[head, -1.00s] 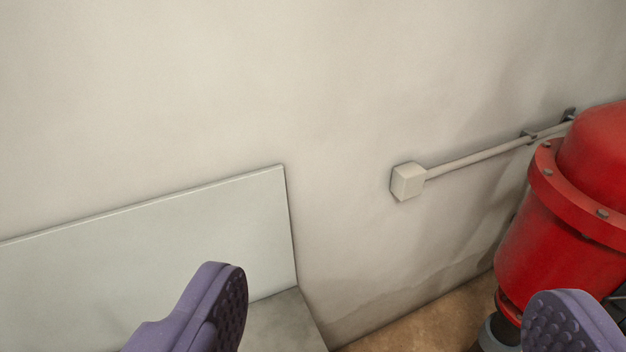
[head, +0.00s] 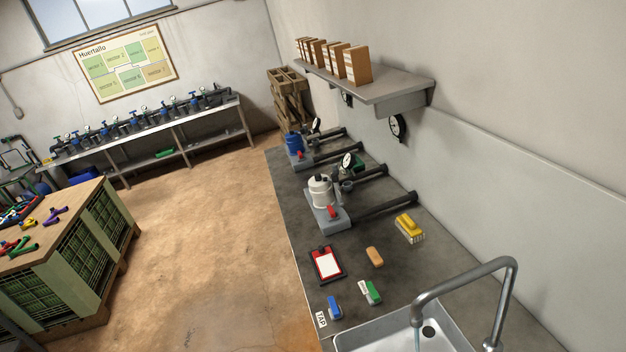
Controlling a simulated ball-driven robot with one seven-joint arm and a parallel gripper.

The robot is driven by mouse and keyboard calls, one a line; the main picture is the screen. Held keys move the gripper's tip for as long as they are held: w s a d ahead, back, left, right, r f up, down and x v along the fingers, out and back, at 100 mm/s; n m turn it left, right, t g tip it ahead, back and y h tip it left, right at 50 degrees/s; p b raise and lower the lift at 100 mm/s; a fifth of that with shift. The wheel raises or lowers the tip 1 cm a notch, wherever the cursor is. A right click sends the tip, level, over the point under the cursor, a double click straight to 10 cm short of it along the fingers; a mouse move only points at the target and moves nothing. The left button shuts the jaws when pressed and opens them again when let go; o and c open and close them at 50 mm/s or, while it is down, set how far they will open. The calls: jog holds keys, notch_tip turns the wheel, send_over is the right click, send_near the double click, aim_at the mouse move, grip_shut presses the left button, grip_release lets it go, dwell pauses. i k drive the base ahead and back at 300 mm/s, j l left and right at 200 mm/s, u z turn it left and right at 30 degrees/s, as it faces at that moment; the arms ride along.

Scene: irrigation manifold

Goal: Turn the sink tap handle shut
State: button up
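The sink tap (head: 507,290) is a grey metal pipe that arches over the white sink (head: 372,340) at the bottom right. A faint bluish streak shows under its spout, perhaps water. A white label reading TAP (head: 321,319) lies at the counter's front edge. Beside it is a small blue piece (head: 334,307), which may be the tap handle; I cannot tell its turn position. The sink's lower part is cut off by the picture edge. My gripper is not in view now.
The dark counter (head: 375,288) holds a red clipboard (head: 326,264), a sponge (head: 375,257), a green-topped brush (head: 370,292) and a yellow brush (head: 409,228). Pumps and pipes stand farther back, under a wall shelf (head: 400,88). Open floor (head: 210,230) lies left, before a crate table (head: 62,258).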

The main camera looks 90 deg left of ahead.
aim_at(331, 300)
jog(key=l+u, duration=0.15)
jog(key=u, duration=2)
jog(key=k+j, duration=0.05)
